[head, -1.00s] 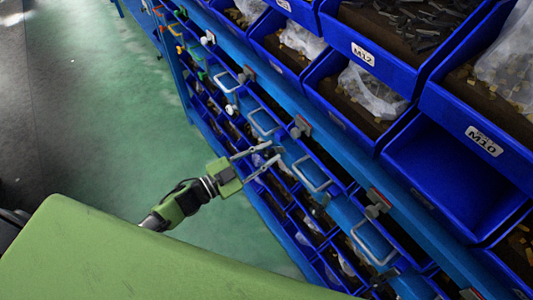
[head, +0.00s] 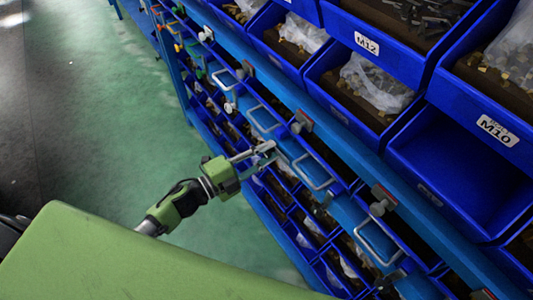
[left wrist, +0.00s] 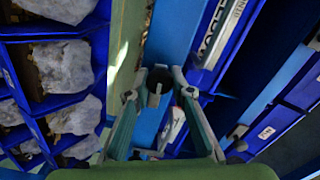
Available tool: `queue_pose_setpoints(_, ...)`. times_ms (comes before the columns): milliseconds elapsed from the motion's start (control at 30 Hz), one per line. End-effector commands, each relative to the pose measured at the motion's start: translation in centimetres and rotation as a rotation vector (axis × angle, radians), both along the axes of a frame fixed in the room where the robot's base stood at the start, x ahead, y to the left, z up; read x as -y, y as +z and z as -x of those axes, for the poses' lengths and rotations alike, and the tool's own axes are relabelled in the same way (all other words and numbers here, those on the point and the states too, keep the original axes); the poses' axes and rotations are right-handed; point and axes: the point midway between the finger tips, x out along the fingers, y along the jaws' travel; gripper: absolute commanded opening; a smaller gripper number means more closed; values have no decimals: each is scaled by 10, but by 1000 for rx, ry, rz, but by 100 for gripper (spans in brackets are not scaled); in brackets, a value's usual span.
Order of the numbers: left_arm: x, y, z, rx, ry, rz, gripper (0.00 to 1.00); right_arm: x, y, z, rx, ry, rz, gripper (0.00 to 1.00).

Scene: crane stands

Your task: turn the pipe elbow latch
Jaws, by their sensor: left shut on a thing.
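The pipe elbow latch (left wrist: 158,78) is a dark grey, hollow, tube-like piece between my fingertips in the left wrist view. My left gripper (head: 266,151) reaches to the blue rack's front edge in the head view, and its fingers are shut on the latch. The fingers also show in the left wrist view (left wrist: 159,94), one on each side of the latch. In the head view the latch is small and mostly hidden by the fingers. My right gripper is not in view.
Open green floor (head: 130,120) lies left of the rack.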

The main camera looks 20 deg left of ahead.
Motion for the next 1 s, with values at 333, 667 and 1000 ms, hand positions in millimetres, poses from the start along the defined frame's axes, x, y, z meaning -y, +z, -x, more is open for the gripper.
queue_pose_setpoints(333,1,0,0,45,-2,-55,0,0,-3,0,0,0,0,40)
queue_pose_setpoints(667,1,0,0,47,-2,-57,0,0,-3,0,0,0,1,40)
queue_pose_setpoints(1000,1,0,0,45,-1,-57,39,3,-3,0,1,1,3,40)
